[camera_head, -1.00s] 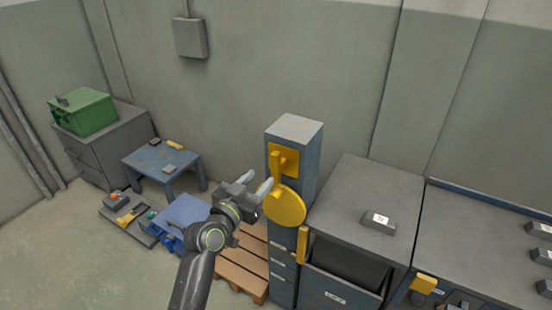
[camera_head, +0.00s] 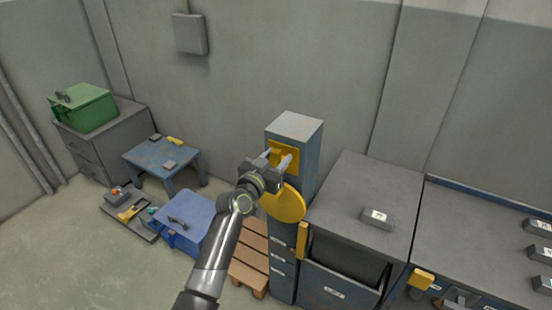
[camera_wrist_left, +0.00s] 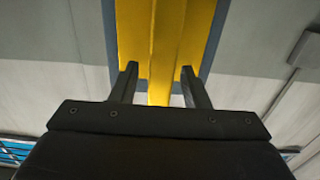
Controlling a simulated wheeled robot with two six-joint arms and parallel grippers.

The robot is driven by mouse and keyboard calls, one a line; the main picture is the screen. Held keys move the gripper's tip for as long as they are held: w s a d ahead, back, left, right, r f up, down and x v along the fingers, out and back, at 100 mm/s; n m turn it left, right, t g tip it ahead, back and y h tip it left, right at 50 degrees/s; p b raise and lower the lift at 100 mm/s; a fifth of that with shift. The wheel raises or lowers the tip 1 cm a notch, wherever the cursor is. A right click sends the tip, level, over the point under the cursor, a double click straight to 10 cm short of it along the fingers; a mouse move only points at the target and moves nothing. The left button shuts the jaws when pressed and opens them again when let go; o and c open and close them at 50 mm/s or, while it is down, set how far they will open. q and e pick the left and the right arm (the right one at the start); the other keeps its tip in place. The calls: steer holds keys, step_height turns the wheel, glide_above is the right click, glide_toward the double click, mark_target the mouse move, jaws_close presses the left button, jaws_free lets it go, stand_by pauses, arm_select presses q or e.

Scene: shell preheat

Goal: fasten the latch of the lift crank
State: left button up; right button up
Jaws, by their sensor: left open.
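The lift crank stands on a blue-grey column (camera_head: 306,185). It has a yellow plate (camera_head: 293,156) near the top of the column face and a yellow disc (camera_head: 287,205) below it. My left gripper (camera_head: 276,158) is in front of the yellow plate, jaws open. In the left wrist view a yellow upright bar, likely the latch (camera_wrist_left: 166,50), runs between the two fingertips (camera_wrist_left: 159,82), in front of the yellow plate (camera_wrist_left: 132,30). The fingers stand on either side of the bar and do not visibly grip it. The gripper hides part of the plate and disc. My right gripper is not in view.
A grey cabinet (camera_head: 375,190) with an open-fronted bin stands right of the column. A wooden pallet (camera_head: 250,262) and a blue box (camera_head: 186,218) lie on the floor to the left. A blue table (camera_head: 160,156) and green box (camera_head: 85,107) stand farther back.

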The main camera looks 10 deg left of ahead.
arm_select(q)
jaws_close()
steer(key=shift+n, duration=0.3)
steer(key=n, duration=0.1)
steer(key=a+n, duration=0.1)
steer(key=n, duration=0.1)
steer(key=shift+w, duration=0.15)
steer(key=f+n, duration=0.1)
steer(key=n, duration=0.3)
steer(key=a+f+n+p, duration=0.1)
steer(key=n, duration=0.9)
steer(key=shift+w+a+f, duration=0.3)
steer(key=shift+f, duration=0.1)
steer(key=shift+n, duration=0.3)
